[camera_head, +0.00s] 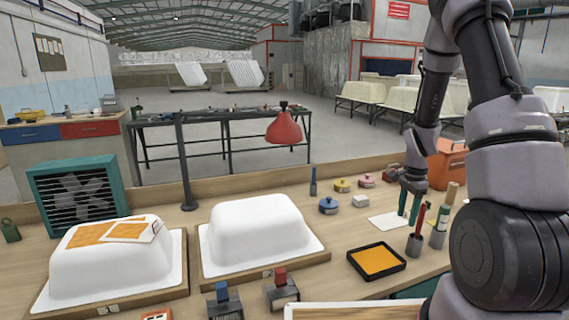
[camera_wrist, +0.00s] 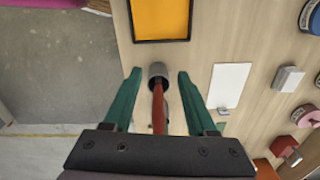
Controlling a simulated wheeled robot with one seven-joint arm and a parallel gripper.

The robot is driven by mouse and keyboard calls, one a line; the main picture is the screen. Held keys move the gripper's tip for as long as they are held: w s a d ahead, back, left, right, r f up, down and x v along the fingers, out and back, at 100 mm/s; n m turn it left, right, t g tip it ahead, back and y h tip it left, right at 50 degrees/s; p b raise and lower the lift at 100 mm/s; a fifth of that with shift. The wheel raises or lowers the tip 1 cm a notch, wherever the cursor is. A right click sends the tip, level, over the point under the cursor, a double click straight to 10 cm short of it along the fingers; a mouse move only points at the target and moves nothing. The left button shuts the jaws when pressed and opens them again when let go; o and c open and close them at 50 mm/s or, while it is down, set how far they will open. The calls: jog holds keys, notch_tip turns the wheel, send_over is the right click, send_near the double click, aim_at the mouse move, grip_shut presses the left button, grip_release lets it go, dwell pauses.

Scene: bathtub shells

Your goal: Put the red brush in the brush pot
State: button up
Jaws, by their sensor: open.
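The red brush (camera_head: 421,219) stands in a grey cup-like pot (camera_head: 415,244), leaning slightly, handle up. In the wrist view the red brush (camera_wrist: 158,108) runs from the pot (camera_wrist: 157,72) toward my gripper. My gripper (camera_head: 408,216) points down with its green fingers apart, just behind and left of the brush in the head view. In the wrist view my open gripper (camera_wrist: 156,75) has one finger on each side of the brush, with gaps and no clear contact. The brush's lower end is hidden in the pot.
A second grey pot (camera_head: 437,240) with a green and a tan handle stands close right. A black tray with orange inside (camera_head: 377,261) lies in front left. A white sheet (camera_head: 390,223) lies behind. White tub shells (camera_head: 258,234) fill the bench's left.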

jog(key=s+a+r+n+t, duration=0.1)
jog(key=s+a+r+n, duration=0.1)
jog(key=r, duration=0.6)
jog(key=s+a+r+n+t+y, duration=0.1)
jog(key=a+r+n, duration=0.15)
jog(key=r, duration=0.55)
jog(key=s+a+r+n+t, duration=0.1)
jog(key=s+a+r+t, duration=0.15)
jog(key=r, duration=0.45)
jog(key=s+a+r+n+t+y, duration=0.1)
jog(key=s+a+r+n, duration=0.5)
jog(key=s+r, duration=0.6)
jog(key=shift+s+r+t, duration=0.15)
jog(key=shift+s+t, duration=0.6)
jog(key=shift+s, duration=0.5)
